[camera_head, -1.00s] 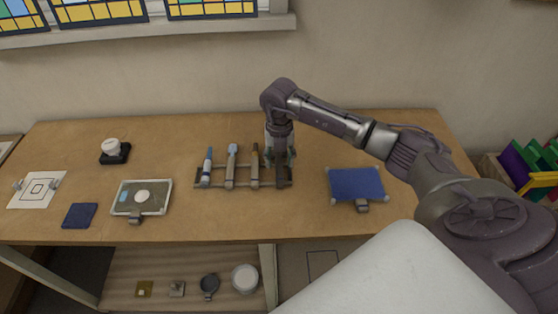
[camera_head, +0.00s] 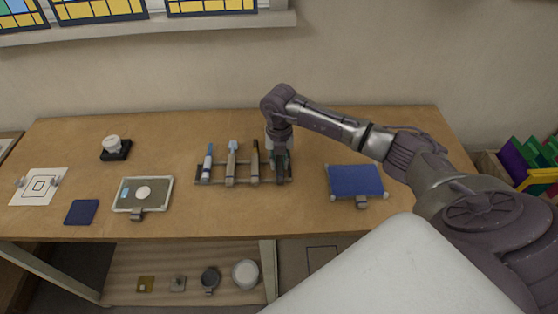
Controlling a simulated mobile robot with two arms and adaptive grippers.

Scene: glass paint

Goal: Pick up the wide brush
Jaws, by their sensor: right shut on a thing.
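A rack (camera_head: 243,181) on the wooden table holds several upright tools side by side. Three show clearly: a blue-tipped tool (camera_head: 208,163), a tool with a pale blue tip (camera_head: 231,165) and a dark-tipped brush (camera_head: 255,163). My right gripper (camera_head: 279,172) points down at the rack's right end. It is shut on the tool in the rightmost place, taken to be the wide brush; the gripper hides most of it. The tool appears still in the rack. My left gripper is not in view.
A blue pad (camera_head: 355,180) lies right of the rack. A framed tray (camera_head: 127,206) with a white round piece, a dark blue cloth (camera_head: 82,212), a white sheet (camera_head: 38,198) and a black-based pot (camera_head: 115,155) lie left. The table's front strip is clear.

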